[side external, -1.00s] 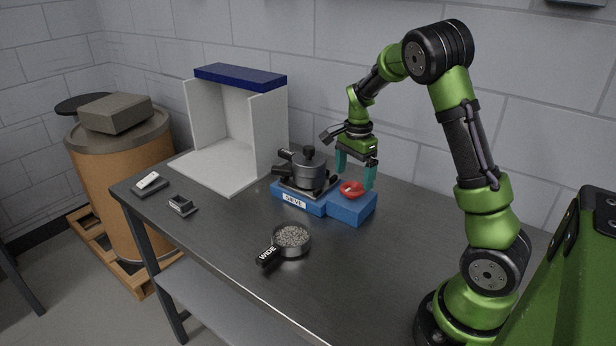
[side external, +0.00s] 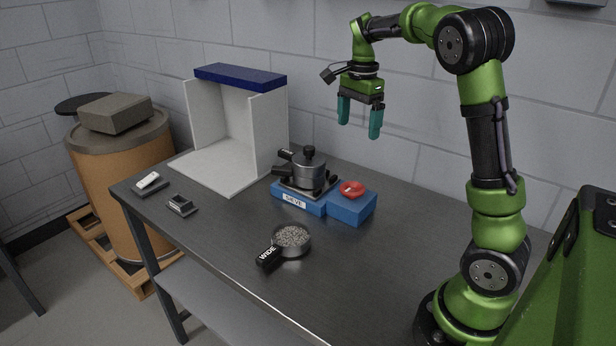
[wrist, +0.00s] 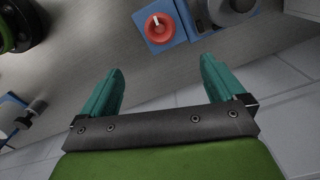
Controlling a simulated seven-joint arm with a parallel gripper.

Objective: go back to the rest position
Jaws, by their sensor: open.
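My gripper (side external: 360,118) is open and empty, with teal fingers, held in the air well above the table. In the wrist view its two fingers (wrist: 160,85) are spread apart with nothing between them. Below it stands the blue sieve machine (side external: 350,209) with a red knob (side external: 352,188) on its right block. The knob also shows in the wrist view (wrist: 160,28), apart from the fingers. A dark lidded pot (side external: 309,174) sits on the machine's left part.
A pan of grey pellets (side external: 292,237) marked WIDE stands on the dark table (side external: 225,225). A white booth (side external: 270,130) with a blue top is at the back left. Two small devices lie near the left edge (side external: 181,205). A brown drum (side external: 125,185) stands beyond the table.

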